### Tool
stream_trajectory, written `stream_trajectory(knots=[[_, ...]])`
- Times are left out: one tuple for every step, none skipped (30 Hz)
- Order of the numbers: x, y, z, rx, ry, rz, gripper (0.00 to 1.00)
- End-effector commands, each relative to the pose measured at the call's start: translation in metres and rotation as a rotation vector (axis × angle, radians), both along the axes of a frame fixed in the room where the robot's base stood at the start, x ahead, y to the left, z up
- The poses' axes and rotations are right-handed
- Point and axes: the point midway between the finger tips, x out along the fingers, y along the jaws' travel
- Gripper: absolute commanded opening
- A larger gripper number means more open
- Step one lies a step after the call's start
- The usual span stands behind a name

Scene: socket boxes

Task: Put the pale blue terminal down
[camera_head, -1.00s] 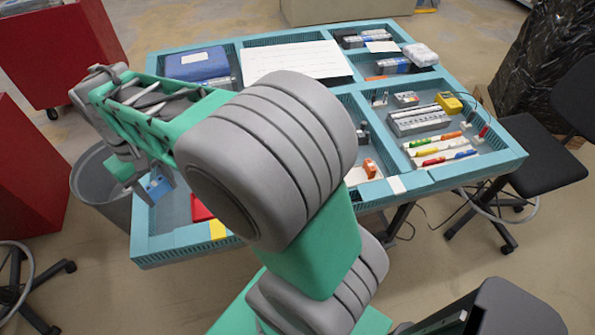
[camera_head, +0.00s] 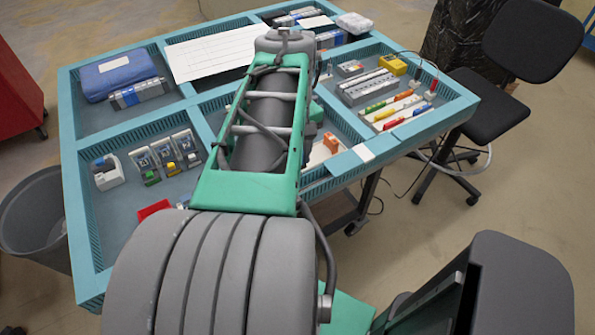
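My gripper is not in view; my own arm reaches over the middle of the table and its links hide whatever is at its end. I cannot make out the pale blue terminal for sure. The near left compartment holds a white block with a blue part (camera_head: 106,172). Several upright white modules (camera_head: 165,156) with dark blue, green and yellow parts stand to its right. A row of grey and blue modules (camera_head: 138,94) lies in the far left compartment.
The teal compartment table (camera_head: 69,150) has raised walls. A blue case (camera_head: 118,72) and a white sheet (camera_head: 212,52) lie at the back. A red piece (camera_head: 153,210) lies near my arm. Grey strips (camera_head: 372,88) and coloured parts fill the right compartment. A bin (camera_head: 30,215) stands left.

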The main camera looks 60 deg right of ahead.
Motion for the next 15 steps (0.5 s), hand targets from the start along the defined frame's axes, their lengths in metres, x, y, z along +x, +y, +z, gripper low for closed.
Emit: stream_trajectory(knots=[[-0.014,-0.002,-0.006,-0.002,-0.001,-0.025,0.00],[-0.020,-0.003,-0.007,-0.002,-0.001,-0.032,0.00],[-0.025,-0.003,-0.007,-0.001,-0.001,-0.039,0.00],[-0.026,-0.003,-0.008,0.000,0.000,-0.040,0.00],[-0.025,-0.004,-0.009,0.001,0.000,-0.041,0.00],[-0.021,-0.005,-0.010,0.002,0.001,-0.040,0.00],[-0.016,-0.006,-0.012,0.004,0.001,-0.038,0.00],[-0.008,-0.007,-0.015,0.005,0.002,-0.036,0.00],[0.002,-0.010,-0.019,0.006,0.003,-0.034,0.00],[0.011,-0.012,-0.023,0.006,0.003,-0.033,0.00],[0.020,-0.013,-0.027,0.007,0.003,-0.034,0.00],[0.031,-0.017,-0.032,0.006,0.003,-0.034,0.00],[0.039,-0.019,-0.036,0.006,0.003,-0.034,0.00],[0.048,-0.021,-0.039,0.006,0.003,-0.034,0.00],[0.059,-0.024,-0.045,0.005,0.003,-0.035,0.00]])
